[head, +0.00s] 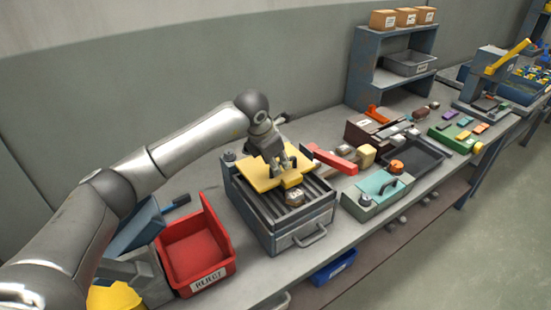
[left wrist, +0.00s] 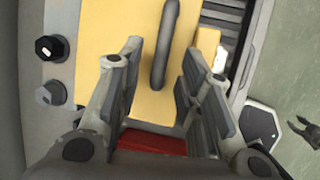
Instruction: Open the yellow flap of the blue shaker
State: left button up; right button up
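A yellow panel (head: 256,176) with a small front tab lies about flat over the rear part of a blue-grey box (head: 300,233). In the left wrist view the yellow panel (left wrist: 112,22) carries a dark bar handle (left wrist: 160,50). My left gripper (head: 281,172) is low over the panel and points down. In the left wrist view its fingers (left wrist: 155,95) are apart, with the handle's near end in line with the gap; contact cannot be told. A small dark claw, apparently my right gripper (left wrist: 304,130), shows spread tips over the floor at the right edge.
A green-topped box (head: 377,190) and shelf (head: 390,70) stand right.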

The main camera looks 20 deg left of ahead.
pick_arm(q)
jog(key=shift+c, duration=1)
grip_shut()
pick_arm(e)
jog(key=shift+s+a, duration=0.2)
jog(key=shift+s, duration=0.55)
pick_arm(q)
jog(key=shift+r, duration=0.1)
